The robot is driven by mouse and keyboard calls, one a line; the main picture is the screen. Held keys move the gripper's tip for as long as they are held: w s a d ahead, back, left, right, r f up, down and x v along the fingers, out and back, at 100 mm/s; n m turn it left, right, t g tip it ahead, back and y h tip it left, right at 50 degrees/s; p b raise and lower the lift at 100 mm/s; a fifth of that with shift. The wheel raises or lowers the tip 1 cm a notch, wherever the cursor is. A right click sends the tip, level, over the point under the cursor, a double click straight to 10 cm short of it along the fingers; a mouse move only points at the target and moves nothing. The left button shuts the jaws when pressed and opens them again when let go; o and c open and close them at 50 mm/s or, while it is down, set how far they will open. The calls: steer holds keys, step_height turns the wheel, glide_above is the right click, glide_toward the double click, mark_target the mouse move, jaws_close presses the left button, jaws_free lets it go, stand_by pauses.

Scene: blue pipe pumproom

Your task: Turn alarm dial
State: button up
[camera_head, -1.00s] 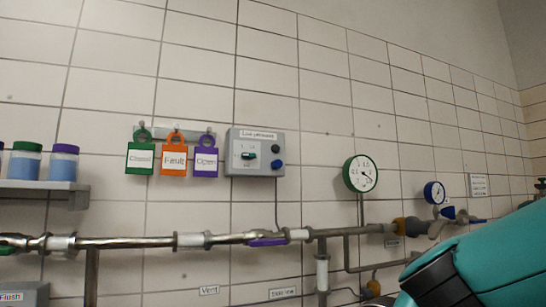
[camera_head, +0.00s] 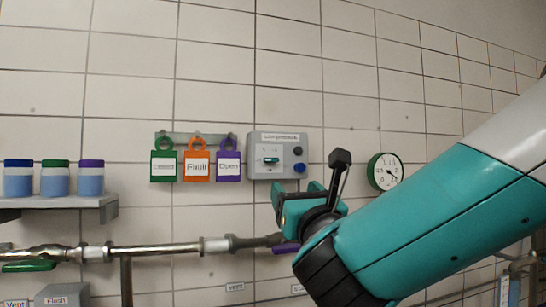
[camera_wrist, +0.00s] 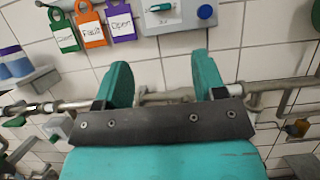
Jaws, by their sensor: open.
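The alarm box (camera_head: 279,140) is a grey wall panel labelled "Low pressure" in the head view. Its dial (camera_head: 270,160) is a small dark green knob on a white plate. A black knob (camera_head: 298,151) and a blue knob (camera_head: 299,168) sit at its right side. In the wrist view the dial (camera_wrist: 160,7) shows at the top edge, and the box is cut off there. My gripper (camera_wrist: 160,83) is open and empty, its two teal fingers apart, below the box and apart from it. In the head view my gripper (camera_head: 290,192) is partly hidden by my wrist.
Green, orange and purple tags (camera_head: 197,165) hang left of the box. A shelf (camera_head: 62,201) with several jars is at the left. A metal pipe (camera_head: 160,248) runs along the wall below. A green-rimmed gauge (camera_head: 385,172) is right of the box.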

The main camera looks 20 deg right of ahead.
mark_target(272, 161)
steer(key=p+x, duration=0.9)
steer(key=x, duration=0.5)
steer(key=shift+r, duration=0.15)
steer(key=shift+w+p, duration=0.3)
steer(key=shift+w, duration=0.35)
steer(key=c, duration=0.9)
steer(key=shift+c, duration=0.2)
steer(key=shift+b, duration=0.35)
